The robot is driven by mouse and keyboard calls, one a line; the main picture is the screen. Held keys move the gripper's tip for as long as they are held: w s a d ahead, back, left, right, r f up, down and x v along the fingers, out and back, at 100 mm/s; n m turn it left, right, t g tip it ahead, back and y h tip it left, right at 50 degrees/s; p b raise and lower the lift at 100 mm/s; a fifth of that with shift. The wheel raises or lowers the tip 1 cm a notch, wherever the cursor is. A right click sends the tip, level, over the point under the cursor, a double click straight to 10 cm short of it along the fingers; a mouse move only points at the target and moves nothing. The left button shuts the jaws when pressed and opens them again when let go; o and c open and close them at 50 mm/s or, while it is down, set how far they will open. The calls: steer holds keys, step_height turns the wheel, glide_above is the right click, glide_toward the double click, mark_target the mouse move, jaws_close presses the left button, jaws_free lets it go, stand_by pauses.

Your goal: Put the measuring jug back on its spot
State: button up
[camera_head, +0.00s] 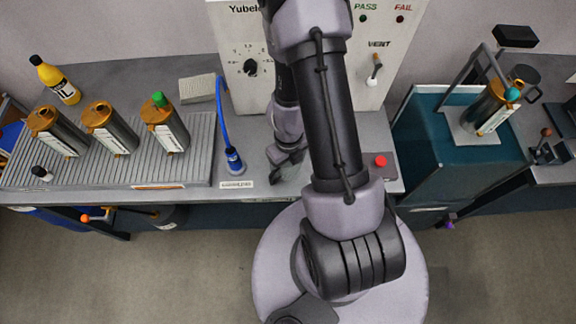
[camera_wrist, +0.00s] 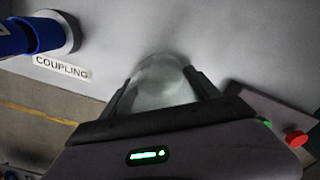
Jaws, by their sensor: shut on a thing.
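My gripper (camera_head: 284,160) is low over the bench, right of the blue coupling, partly hidden by my own arm. In the wrist view, its two dark fingers (camera_wrist: 162,92) are shut on a clear, rounded vessel, which looks like the measuring jug (camera_wrist: 163,78). The grey bench top lies right behind the jug; I cannot tell whether the jug touches it. In the head view I cannot make out the jug at the gripper. No marked spot for the jug is clearly readable.
The blue coupling (camera_head: 234,160) with its hose stands left of my gripper; its label (camera_wrist: 62,68) reads COUPLING. A red button (camera_head: 380,161) is to the right. The ribbed tray (camera_head: 200,178) with several canisters is at left. A teal tank (camera_head: 425,150) and a dark mug-like vessel (camera_head: 525,74) are at right.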

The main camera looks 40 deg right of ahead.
steer(key=shift+r, duration=0.15)
steer(key=o, duration=1.5)
steer(key=shift+o, duration=0.2)
